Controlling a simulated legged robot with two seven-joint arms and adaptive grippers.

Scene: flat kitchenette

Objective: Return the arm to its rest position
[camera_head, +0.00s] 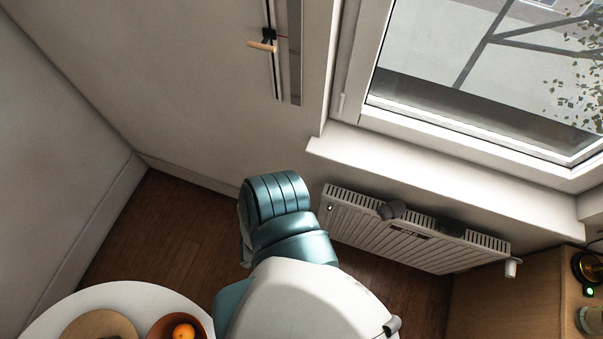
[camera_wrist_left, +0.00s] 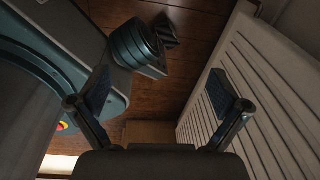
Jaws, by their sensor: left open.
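My left gripper (camera_wrist_left: 160,92) shows in the left wrist view with its two dark fingers spread wide apart. Nothing is between the fingers; wooden floor shows beyond them. The white radiator (camera_wrist_left: 270,85) is close on the right side of that view, behind the right finger. Teal and grey parts of my own body fill the left side. In the head view, a teal and white arm of mine rises from the bottom middle toward the radiator (camera_head: 410,235). My right gripper is in neither view.
A white round table (camera_head: 75,309) with a round board (camera_head: 92,325) and a bowl (camera_head: 160,330) holding an orange fruit (camera_head: 183,331) is at lower left. A window sill (camera_head: 440,185) juts out above the radiator. A wooden cabinet (camera_head: 510,310) stands at lower right.

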